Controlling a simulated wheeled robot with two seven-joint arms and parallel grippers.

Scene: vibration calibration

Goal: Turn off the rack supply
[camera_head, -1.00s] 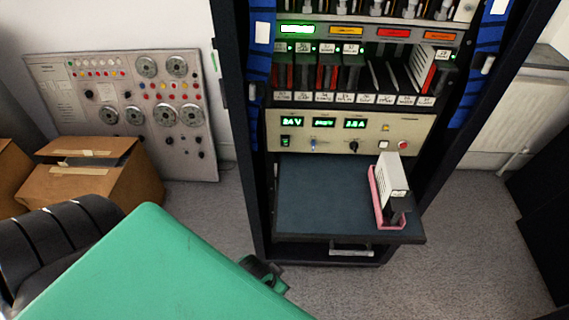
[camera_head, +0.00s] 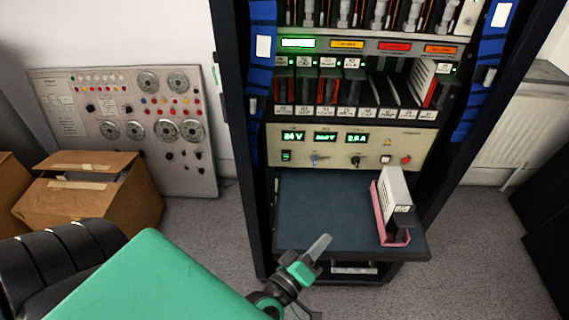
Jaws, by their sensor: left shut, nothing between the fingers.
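The rack supply (camera_head: 430,152) is a beige panel in the black rack, with green lit displays (camera_head: 325,137) across its top. A small rocker switch (camera_head: 286,156) with a green glow sits at its lower left. Several knobs and a red button (camera_head: 406,160) are to its right. My left gripper (camera_head: 322,243) is in front of the rack, over the front part of the dark shelf, below and apart from the panel. Its fingers are shut with nothing visible between them. My right gripper is not in view.
The pulled-out shelf (camera_head: 320,205) lies below the panel. A pink holder (camera_head: 386,222) with a white boxed unit (camera_head: 396,188) stands at its right. Card modules fill the slots above. A cardboard box (camera_head: 90,195) and a grey instrument panel (camera_head: 130,120) are at the left.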

